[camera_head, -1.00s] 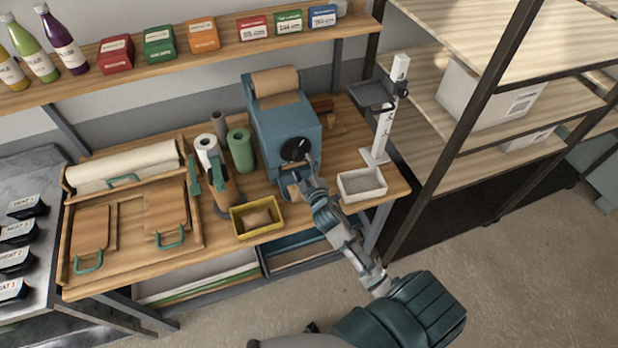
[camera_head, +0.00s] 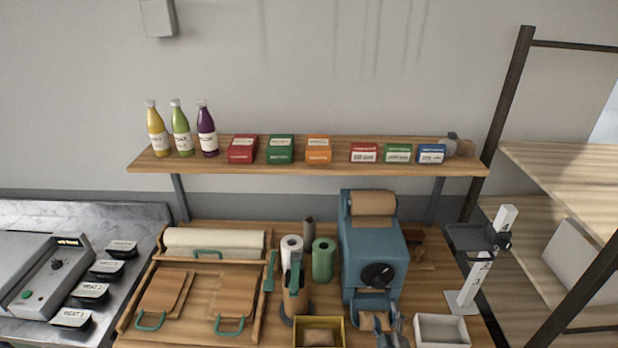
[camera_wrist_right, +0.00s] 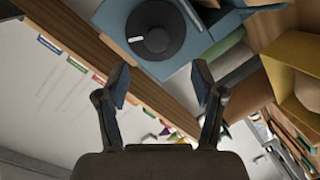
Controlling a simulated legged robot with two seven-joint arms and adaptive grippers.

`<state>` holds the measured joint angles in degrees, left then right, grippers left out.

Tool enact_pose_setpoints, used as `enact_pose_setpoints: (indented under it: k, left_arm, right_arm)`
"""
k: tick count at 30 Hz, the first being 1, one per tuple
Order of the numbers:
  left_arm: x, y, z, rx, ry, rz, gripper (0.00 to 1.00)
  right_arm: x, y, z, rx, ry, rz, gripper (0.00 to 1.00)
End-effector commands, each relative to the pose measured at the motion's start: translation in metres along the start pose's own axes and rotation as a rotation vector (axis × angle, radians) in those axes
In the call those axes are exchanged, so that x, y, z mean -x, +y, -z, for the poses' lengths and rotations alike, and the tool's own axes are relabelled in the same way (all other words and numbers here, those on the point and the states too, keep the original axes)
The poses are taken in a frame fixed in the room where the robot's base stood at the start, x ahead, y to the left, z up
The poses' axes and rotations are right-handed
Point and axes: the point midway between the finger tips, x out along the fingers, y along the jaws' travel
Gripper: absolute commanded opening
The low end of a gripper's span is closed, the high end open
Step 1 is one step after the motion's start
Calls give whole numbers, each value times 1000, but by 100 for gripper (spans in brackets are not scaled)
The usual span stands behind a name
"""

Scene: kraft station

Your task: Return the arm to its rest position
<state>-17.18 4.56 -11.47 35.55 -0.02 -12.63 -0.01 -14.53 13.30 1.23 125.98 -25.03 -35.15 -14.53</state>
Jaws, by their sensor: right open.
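My right gripper (camera_head: 383,322) is at the bottom edge of the head view, in front of the blue kraft paper machine (camera_head: 362,235). It is open. In the right wrist view its two fingers (camera_wrist_right: 162,88) stand apart with nothing between them. The machine's black dial (camera_wrist_right: 152,32) shows beyond the fingertips there, apart from them. In the head view the gripper is below the dial (camera_head: 377,276), and most of the arm is cut off by the frame. My left gripper is in neither view.
A yellow bin (camera_head: 298,334) with a brown item is left of the gripper; a white tray (camera_head: 443,330) is right. A stand (camera_head: 474,280) and dark-framed rack (camera_head: 497,120) are farther right. The wall shelf (camera_head: 330,169) holds bottles and boxes above the bench.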

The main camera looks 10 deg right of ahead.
Motion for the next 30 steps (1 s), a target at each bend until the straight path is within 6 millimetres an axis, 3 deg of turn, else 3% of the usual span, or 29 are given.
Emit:
enact_pose_setpoints:
  k: [5, 9, 12, 18, 23, 30]
  left_arm:
    - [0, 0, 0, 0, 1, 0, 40]
    - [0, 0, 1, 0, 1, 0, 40]
    - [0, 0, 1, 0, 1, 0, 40]
    - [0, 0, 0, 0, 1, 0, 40]
    - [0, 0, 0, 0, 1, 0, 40]
    - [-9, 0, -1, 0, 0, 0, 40]
  right_arm:
    - [28, -38, -25, -122, -147, 131, 68]
    - [82, -94, -53, -280, -375, 330, 68]
    - [121, -124, -64, -356, -511, 450, 68]
    - [191, -162, -74, -446, -725, 639, 68]
    - [245, -182, -74, -486, -875, 771, 68]
    - [220, -251, -124, -472, -905, 785, 68]
